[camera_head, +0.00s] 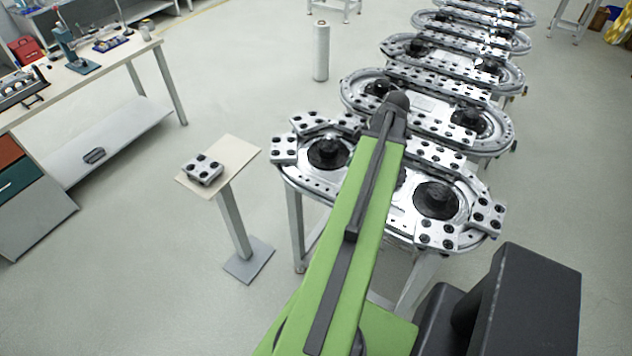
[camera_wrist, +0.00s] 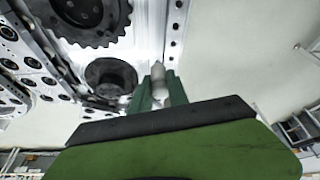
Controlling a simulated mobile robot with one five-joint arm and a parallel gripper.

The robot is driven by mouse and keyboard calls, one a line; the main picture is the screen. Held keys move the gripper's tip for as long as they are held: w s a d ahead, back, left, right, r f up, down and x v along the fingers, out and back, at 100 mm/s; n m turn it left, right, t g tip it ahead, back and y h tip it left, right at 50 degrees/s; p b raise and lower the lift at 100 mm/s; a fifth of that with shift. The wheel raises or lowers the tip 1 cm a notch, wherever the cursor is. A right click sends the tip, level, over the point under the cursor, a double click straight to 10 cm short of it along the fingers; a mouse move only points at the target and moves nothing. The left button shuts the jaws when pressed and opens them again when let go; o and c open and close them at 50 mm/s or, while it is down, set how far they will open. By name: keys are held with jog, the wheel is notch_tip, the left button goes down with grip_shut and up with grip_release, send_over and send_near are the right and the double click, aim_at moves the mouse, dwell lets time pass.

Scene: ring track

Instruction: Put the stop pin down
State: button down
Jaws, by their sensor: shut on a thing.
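In the wrist view, my gripper (camera_wrist: 158,88) is shut on the stop pin (camera_wrist: 158,71), a pale grey rounded piece showing between the two green fingers. The pin's far end shows against the pale edge of the ring track (camera_wrist: 150,40), close to a rail. I cannot tell whether the pin touches the track. In the head view, the ring track (camera_head: 375,240) stands right of centre, and my green arm reaches across it. My gripper and the pin are hidden there behind the arm.
A small pedestal (camera_head: 244,153) left of the track bears a metal carrier block (camera_head: 203,169). More ring tracks (camera_head: 420,100) run away behind. A workbench (camera_head: 120,60) with tools stands at the upper left. A white roll (camera_head: 321,50) stands on open floor.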

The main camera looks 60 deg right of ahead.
jog(key=b, duration=0.7)
send_near(313, 184)
jog(key=shift+w+a+f, duration=0.1)
jog(key=shift+w+f, duration=0.65)
jog(key=shift+w, duration=0.05)
jog(key=shift+w+a, duration=0.15)
jog(key=shift+w, duration=0.2)
notch_tip(313, 184, down, 4)
jog(key=b, duration=0.4)
jog(key=shift+f, duration=0.2)
jog(key=shift+r, duration=0.2)
jog(key=shift+f, duration=0.1)
jog(key=c, duration=1.3)
grip_release()
